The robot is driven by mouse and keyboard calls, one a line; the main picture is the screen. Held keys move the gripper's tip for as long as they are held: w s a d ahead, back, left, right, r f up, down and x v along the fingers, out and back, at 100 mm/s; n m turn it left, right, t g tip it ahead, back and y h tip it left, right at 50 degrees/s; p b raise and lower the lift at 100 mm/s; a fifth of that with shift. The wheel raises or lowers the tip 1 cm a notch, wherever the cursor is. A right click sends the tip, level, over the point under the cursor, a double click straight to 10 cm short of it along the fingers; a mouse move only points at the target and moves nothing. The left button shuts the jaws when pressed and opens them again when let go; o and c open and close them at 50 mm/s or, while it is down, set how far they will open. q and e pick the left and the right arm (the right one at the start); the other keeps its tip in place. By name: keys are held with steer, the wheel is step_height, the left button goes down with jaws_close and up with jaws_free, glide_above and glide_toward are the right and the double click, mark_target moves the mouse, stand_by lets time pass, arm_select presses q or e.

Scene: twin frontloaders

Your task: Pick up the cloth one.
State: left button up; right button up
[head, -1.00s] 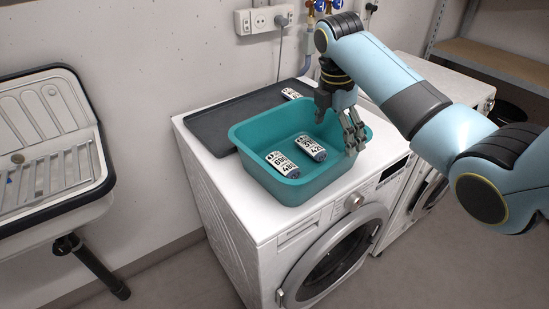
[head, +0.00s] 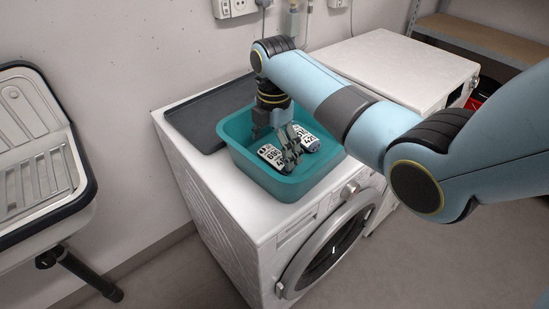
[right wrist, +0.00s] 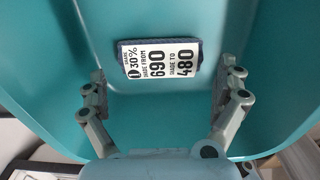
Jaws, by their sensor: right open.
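A dark blue item with a large white printed label (right wrist: 158,60) lies on the floor of the teal tub in the right wrist view. Its dark edge looks like fabric. In the head view a labelled item (head: 269,153) lies in the tub, partly behind my right gripper (head: 290,152). A second labelled item (head: 311,142) lies beside it on the right. My right gripper is open and empty, reaching down into the tub. In the right wrist view its fingers (right wrist: 168,85) stand apart on either side of the blue item, nearer to me.
The teal tub (head: 238,153) stands on a white washing machine (head: 235,222), its walls around my gripper. A dark tray (head: 190,125) lies behind it. A second white machine (head: 400,68) stands to the right and a sink (head: 30,190) to the left.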

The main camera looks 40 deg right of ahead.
steer(key=shift+d+f, duration=0.1)
steer(key=shift+f, duration=1.3)
steer(key=c, duration=1)
